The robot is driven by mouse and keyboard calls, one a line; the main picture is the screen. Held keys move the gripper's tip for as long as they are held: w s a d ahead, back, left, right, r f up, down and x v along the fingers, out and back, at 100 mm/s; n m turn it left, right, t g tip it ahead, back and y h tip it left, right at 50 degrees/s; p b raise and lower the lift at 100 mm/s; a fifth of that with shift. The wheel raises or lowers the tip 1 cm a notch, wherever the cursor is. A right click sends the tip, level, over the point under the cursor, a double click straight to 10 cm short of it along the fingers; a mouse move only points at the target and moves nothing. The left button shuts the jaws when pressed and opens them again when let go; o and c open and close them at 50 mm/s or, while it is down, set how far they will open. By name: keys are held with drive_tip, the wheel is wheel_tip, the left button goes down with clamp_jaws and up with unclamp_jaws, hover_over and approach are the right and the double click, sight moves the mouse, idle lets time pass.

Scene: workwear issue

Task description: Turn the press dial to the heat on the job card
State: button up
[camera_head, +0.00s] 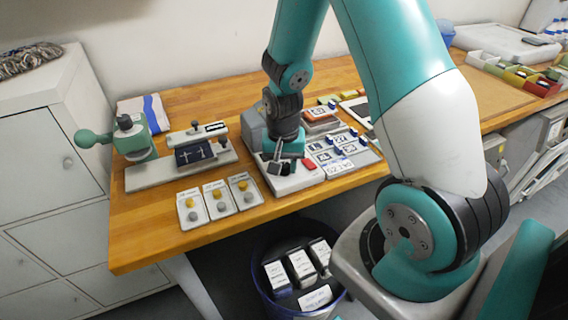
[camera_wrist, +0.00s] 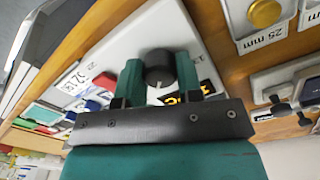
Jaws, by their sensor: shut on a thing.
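The press (camera_head: 296,181) is a white and grey unit on the wooden bench, under my arm. Its dial is a dark round knob (camera_wrist: 159,68) on the white panel (camera_wrist: 118,48) in the wrist view. My gripper (camera_wrist: 155,78) has its two green fingers on either side of the dial, shut on it. In the head view my gripper (camera_head: 276,163) points down at the press and hides the dial. A dark display with yellow marks (camera_wrist: 190,95) is partly covered by the gripper. Its reading and the dial's setting cannot be read. I cannot single out the job card.
Three small trays with yellow and grey knobs (camera_head: 217,203) lie left of the press. A stamping fixture (camera_head: 195,148) stands behind them. Labelled cards and blocks (camera_head: 335,152) lie to the right. A bin with white-labelled items (camera_head: 297,270) stands below the bench edge.

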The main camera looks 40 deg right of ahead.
drive_tip(key=shift+w+r+m, duration=0.1)
drive_tip(key=shift+m, duration=0.3)
drive_tip(key=o, duration=0.9)
wheel_tip(320, 180, up, 17)
drive_tip(key=shift+r+b, duration=0.15)
drive_tip(key=shift+b, duration=0.3)
drive_tip(key=shift+a, duration=0.1)
drive_tip(key=s+a+r+n+y, duration=0.1)
drive_tip(key=s+a+n, duration=0.4)
drive_tip(key=a, duration=0.1)
drive_tip(key=s+a+r+n+y, duration=0.2)
drive_tip(key=s+a+n, duration=0.3)
drive_tip(key=s+a, duration=0.1)
drive_tip(key=s+a+r+n+y, duration=0.1)
drive_tip(key=s+a+n, duration=0.4)
drive_tip(key=a, duration=0.3)
drive_tip(key=shift+s+a+r+n, duration=0.2)
drive_tip(key=shift+s+a+n, duration=0.1)
drive_tip(key=shift+n, duration=0.2)
